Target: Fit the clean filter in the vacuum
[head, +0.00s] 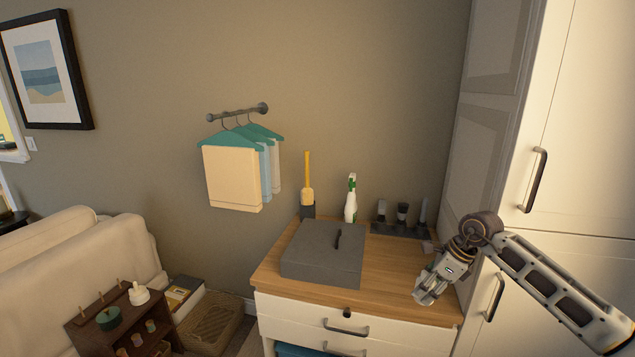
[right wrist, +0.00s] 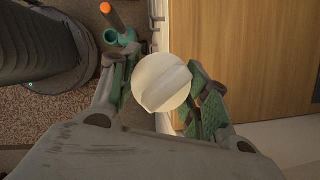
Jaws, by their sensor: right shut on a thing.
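My right gripper (head: 428,292) hangs in front of the right end of the wooden-topped drawer unit in the head view. In the right wrist view, its green-padded fingers (right wrist: 163,88) are shut on a white round piece (right wrist: 160,80) with a raised bar across its face. It may be the clean filter; I cannot tell for sure. The piece does not show clearly in the head view. I cannot make out the vacuum for certain in either view. My left gripper is not in view.
The drawer unit (head: 400,262) bears a grey lidded box (head: 322,254), a spray bottle (head: 351,198), a yellow-handled brush (head: 307,180) and a dark rack (head: 402,230). A tall white cabinet (head: 575,130) stands right. A teal tool with an orange handle (right wrist: 112,15) and a dark ribbed thing (right wrist: 45,40) show below.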

